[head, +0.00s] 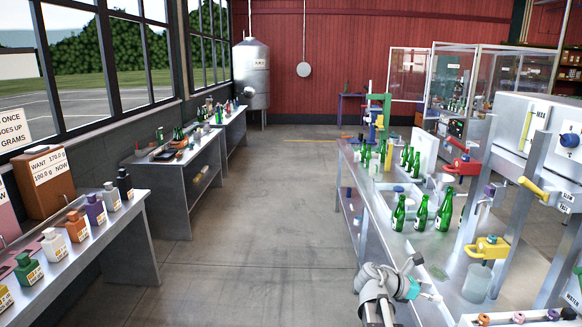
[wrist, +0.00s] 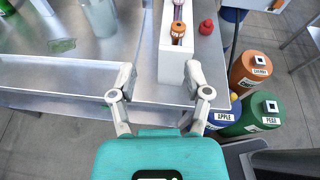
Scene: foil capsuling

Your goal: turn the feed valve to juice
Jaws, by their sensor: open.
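No part is clearly readable as a feed valve marked juice. A yellow lever (head: 532,187) sits on a grey post near a slow/fast label. A label reading water (head: 573,301) shows at the lower right edge. My gripper (head: 422,281) is at the near end of the bench, left of the tap and apart from it. In the wrist view my gripper (wrist: 159,79) is open, its fingers above the bench edge, with nothing held.
A white holder (wrist: 172,66) with coloured caps lies just beyond my fingers, a red cap (wrist: 206,26) beside it. Drums labelled cherry (wrist: 251,70), pear (wrist: 252,116) and apple (wrist: 222,116) stand on the floor. Green bottles (head: 421,212) stand on the bench. The aisle (head: 270,210) is clear.

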